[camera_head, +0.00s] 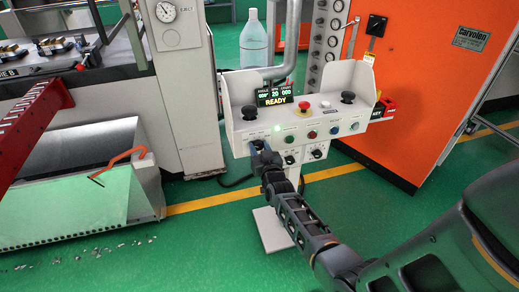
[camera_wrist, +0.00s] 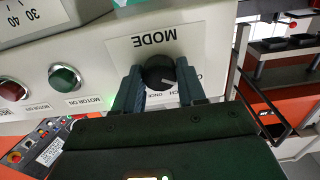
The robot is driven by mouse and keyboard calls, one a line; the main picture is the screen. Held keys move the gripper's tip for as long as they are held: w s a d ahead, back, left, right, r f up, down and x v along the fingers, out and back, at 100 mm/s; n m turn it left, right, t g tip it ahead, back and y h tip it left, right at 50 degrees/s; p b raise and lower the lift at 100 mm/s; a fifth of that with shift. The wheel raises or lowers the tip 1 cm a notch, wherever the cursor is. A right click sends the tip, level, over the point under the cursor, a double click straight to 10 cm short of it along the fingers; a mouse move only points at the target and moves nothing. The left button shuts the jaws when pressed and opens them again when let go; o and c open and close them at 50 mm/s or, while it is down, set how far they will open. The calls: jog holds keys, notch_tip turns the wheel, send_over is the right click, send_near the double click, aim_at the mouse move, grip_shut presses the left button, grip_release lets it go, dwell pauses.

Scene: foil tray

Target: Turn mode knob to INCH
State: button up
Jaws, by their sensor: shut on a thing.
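The black mode knob (camera_wrist: 158,72) sits under the printed word MODE on the white control panel (camera_wrist: 100,45). My gripper (camera_wrist: 159,88) is shut on the knob, with one finger on each side of it. A short white pointer line on the knob slants toward the lower right in the wrist view. In the head view my gripper (camera_head: 258,146) is at the lower left of the control box (camera_head: 240,112); the knob is hidden there.
Beside the knob are a green button (camera_wrist: 64,77) and a red button (camera_wrist: 12,90). The box carries a display (camera_head: 275,96) reading READY, a red mushroom button (camera_head: 304,106) and two black joysticks. An orange machine (camera_head: 415,90) stands at right.

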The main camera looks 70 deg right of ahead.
jog(key=shift+c, duration=0.5)
jog(key=shift+f+m+b, duration=0.1)
jog(key=shift+m+b, duration=0.2)
jog(key=shift+b, duration=0.1)
jog(key=shift+f+m+b, duration=0.1)
jog(key=shift+m+b, duration=0.6)
jog(key=shift+m, duration=0.3)
jog(key=shift+m+b, duration=1.15)
jog(key=shift+m, duration=1.35)
jog(key=o, duration=1)
jog(key=shift+r, duration=0.2)
jog(key=shift+o, duration=0.2)
